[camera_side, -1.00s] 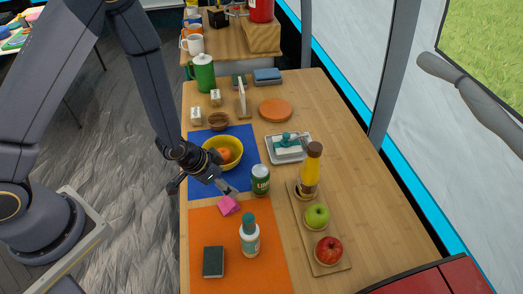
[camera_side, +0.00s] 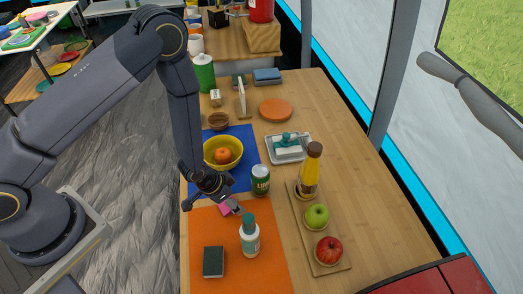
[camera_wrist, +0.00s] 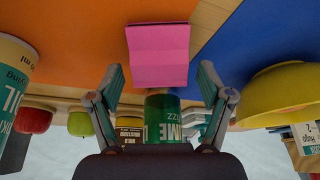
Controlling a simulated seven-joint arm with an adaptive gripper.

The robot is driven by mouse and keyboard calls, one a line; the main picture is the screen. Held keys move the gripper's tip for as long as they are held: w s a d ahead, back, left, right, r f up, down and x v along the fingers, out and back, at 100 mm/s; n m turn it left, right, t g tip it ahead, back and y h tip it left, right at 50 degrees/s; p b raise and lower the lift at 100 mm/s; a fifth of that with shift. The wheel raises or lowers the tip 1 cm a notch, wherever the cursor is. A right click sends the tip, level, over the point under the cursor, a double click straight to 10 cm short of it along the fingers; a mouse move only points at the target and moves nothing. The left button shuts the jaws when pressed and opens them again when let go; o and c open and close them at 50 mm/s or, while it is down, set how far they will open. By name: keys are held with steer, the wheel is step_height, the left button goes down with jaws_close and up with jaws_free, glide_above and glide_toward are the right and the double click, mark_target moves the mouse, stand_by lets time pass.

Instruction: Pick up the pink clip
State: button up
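The pink clip (camera_side: 225,209) lies near the border of the orange mat (camera_side: 215,230) and the blue mat (camera_side: 255,178). My gripper (camera_side: 231,205) is low over it and partly hides it in the side view. My gripper (camera_wrist: 161,68) is open there, with one finger on each side of the picture and the clip between and beyond the tips. I cannot tell whether a finger touches it.
A green can (camera_side: 261,180) stands close to the right of my gripper, and a white bottle (camera_side: 249,238) stands in front. A yellow bowl (camera_side: 236,144) with an orange is behind. A dark box (camera_side: 213,262) lies on the orange mat.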

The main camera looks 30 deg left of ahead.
steer(key=c, duration=0.8)
steer(key=shift+r, duration=0.1)
